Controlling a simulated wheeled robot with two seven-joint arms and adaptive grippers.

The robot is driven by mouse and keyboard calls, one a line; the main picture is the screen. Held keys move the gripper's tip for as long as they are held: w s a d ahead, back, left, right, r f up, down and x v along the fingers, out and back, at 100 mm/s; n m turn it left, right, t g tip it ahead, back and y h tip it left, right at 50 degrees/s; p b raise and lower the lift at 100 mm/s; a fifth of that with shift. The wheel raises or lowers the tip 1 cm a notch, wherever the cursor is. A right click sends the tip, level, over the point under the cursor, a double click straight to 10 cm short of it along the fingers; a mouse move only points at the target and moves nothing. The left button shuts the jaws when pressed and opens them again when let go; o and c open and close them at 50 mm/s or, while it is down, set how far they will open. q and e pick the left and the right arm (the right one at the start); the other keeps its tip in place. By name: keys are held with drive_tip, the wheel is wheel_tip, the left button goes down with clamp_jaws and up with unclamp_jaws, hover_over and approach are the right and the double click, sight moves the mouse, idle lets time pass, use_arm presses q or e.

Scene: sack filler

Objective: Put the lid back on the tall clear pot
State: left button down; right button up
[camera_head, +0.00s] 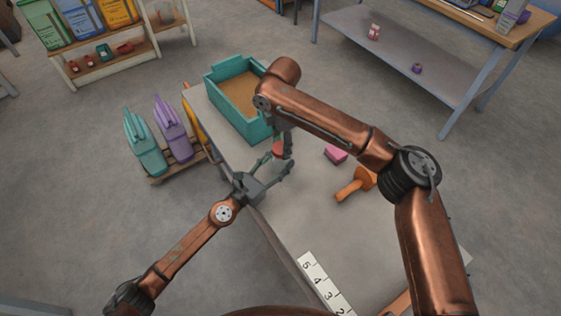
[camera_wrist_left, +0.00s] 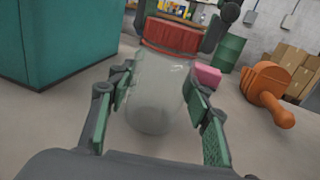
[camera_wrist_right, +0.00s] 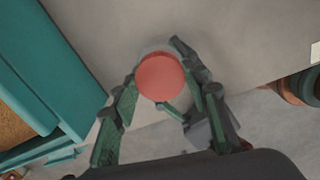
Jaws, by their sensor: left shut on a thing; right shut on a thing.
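The tall clear pot (camera_wrist_left: 155,102) stands between the fingers of my left gripper (camera_head: 277,166), which is shut on it. The pot is see-through and hard to make out in the head view. The red round lid (camera_wrist_right: 160,77) is held by my right gripper (camera_wrist_right: 160,90), which is shut on it from above. In the right wrist view a pale rim of the pot shows just past the lid's far edge. I cannot tell whether lid and pot touch.
A teal bin (camera_head: 262,130) with brown filling stands on the bench behind the grippers. A white numbered strip (camera_head: 322,281) lies near the front. Bare bench top lies between them.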

use_arm(q)
drive_tip(key=shift+s+f, duration=0.1)
drive_tip(key=shift+f, duration=0.3)
use_arm(e)
drive_tip(key=m, duration=0.3)
drive_tip(key=shift+f+m, duration=0.1)
drive_tip(key=shift+m, duration=0.3)
drive_tip(key=m, duration=1.3)
drive_tip(key=shift+m, duration=0.3)
drive_tip(key=o, duration=1.4)
wheel_tip(320, 180, up, 12)
drive_tip(key=shift+s+r, duration=0.1)
